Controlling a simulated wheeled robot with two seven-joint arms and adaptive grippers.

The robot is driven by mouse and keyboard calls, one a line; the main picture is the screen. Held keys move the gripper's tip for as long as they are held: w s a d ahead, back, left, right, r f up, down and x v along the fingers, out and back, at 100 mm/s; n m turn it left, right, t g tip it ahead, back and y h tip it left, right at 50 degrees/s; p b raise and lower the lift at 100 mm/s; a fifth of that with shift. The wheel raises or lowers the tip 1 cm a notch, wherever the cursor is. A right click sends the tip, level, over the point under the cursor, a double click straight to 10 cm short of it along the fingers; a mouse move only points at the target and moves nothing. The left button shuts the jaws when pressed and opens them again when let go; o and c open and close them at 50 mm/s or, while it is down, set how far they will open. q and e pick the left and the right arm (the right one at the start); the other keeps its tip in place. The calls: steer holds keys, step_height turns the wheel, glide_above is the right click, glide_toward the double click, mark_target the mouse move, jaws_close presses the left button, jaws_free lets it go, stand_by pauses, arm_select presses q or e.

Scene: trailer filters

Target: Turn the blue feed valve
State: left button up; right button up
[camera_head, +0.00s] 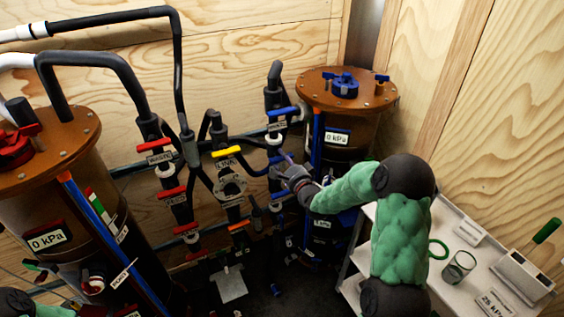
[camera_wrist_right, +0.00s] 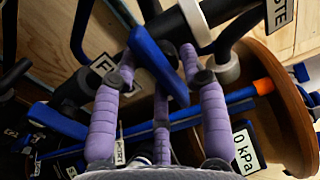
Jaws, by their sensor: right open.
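The blue feed valve handle (camera_wrist_right: 158,66) shows in the right wrist view as a flat blue lever beside a partly hidden label starting with F (camera_wrist_right: 103,64). My right gripper (camera_wrist_right: 160,75) has its purple fingers spread open around this lever, with one finger on the left and others to the right and below. Whether they touch it I cannot tell. My left gripper is not in view.
Another blue handle (camera_head: 283,111) sits above, with red, yellow and orange handles to the left. A brown tank (camera_head: 325,105) reading 0 kPa stands close behind my right gripper. A white shelf (camera_head: 470,285) with a glass stands at right.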

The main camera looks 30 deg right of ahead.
steer(key=shift+w, duration=0.35)
jaws_close()
